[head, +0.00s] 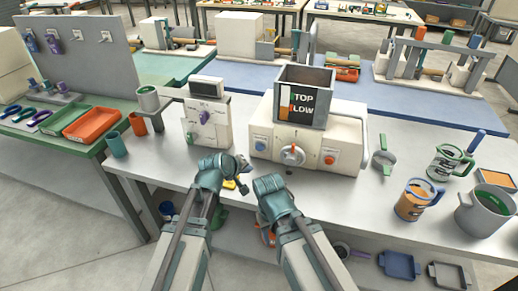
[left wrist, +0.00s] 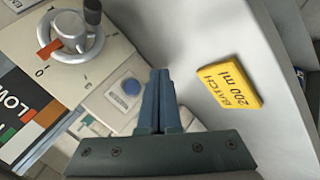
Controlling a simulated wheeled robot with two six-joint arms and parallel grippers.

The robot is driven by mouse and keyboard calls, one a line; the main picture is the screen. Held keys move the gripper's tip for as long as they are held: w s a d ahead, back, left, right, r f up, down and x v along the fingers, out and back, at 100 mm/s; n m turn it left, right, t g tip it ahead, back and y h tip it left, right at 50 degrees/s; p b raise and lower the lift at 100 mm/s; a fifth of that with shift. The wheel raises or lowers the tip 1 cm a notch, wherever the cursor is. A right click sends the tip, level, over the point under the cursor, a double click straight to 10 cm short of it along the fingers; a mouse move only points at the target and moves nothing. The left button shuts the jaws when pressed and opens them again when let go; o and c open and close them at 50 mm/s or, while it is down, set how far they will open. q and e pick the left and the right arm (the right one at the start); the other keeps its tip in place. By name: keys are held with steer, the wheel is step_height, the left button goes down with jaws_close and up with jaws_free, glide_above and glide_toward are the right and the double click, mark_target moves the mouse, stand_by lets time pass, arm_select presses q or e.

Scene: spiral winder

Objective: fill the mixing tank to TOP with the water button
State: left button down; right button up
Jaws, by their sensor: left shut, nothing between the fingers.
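The mixing tank (head: 303,82) is a grey open box on a white machine, with a dark label reading TOP and LOW; I cannot read its fill level for sure. On the machine's front are a blue button (head: 260,146), a dial with a handle (head: 292,155) and an orange-red button (head: 329,160). My left gripper (head: 243,186) is shut and empty, low in front of the machine. In the left wrist view its fingers (left wrist: 160,75) are beside the blue button (left wrist: 130,88); contact cannot be told. My right gripper's fingers are hidden behind its wrist (head: 270,184).
A yellow card reading BATCH 200 ml (left wrist: 230,88) lies near my left fingers. A smaller white machine (head: 207,122) stands left of the tank.

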mark_target(260, 147)
arm_select(q)
steer(key=shift+w+d, duration=0.45)
steer(key=shift+w, duration=0.85)
steer(key=shift+w+d, duration=0.4)
steer(key=shift+w, duration=0.95)
steer(key=shift+w+d, duration=0.45)
steer(key=shift+w, duration=0.85)
steer(key=shift+w, duration=0.1)
steer(key=shift+w+d, duration=0.15)
steer(key=shift+w, duration=0.15)
steer(key=shift+w+d, duration=0.15)
steer(key=shift+w, duration=0.3)
steer(key=shift+s, duration=0.15)
stand_by(2.2)
steer(key=shift+s+a, duration=0.3)
steer(key=shift+s, duration=0.4)
